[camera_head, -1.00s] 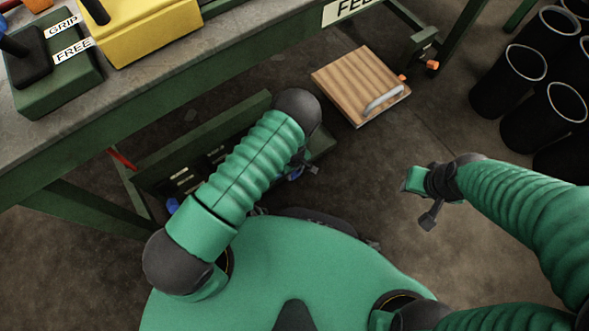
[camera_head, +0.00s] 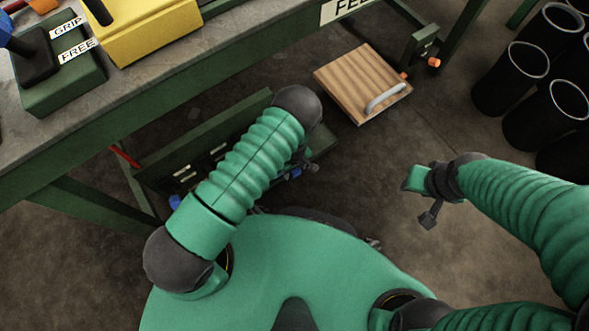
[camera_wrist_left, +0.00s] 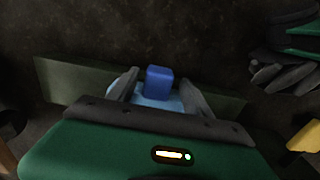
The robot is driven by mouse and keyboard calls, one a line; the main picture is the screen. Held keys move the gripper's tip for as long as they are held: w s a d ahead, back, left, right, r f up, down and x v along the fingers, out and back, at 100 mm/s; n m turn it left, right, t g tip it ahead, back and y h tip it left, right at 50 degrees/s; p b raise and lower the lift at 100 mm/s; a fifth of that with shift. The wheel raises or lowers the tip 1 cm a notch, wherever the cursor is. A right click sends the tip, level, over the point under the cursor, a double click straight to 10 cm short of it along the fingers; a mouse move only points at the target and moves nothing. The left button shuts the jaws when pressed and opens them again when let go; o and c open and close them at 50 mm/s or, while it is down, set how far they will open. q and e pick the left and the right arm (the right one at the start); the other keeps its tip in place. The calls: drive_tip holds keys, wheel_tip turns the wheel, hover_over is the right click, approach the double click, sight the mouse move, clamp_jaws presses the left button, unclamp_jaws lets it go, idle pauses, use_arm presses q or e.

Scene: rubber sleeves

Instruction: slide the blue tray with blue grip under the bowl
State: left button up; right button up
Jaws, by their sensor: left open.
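In the left wrist view a blue grip (camera_wrist_left: 158,84) stands up on a light blue piece (camera_wrist_left: 150,101), likely the blue tray, mostly hidden by my gripper body. My left gripper (camera_wrist_left: 157,88) is open, with one finger on each side of the blue grip; I cannot tell whether they touch it. In the head view my left arm covers most of this spot; a little blue (camera_head: 296,172) shows beside its lower end. My right gripper (camera_head: 424,201) hangs over the floor at the right, its jaws unclear. I see no bowl in either view.
A workbench (camera_head: 120,107) with a green-legged frame runs across the upper left, a yellow block (camera_head: 155,33) on top. A wooden board with a handle (camera_head: 350,80) is below its right end. Several black cylinders (camera_head: 512,75) stand at the far right. Floor between is clear.

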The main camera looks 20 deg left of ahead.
use_arm(q)
wheel_tip(320, 180, up, 16)
drive_tip(key=p, duration=0.8)
drive_tip(key=shift+f, duration=0.2)
drive_tip(key=shift+a, duration=0.1)
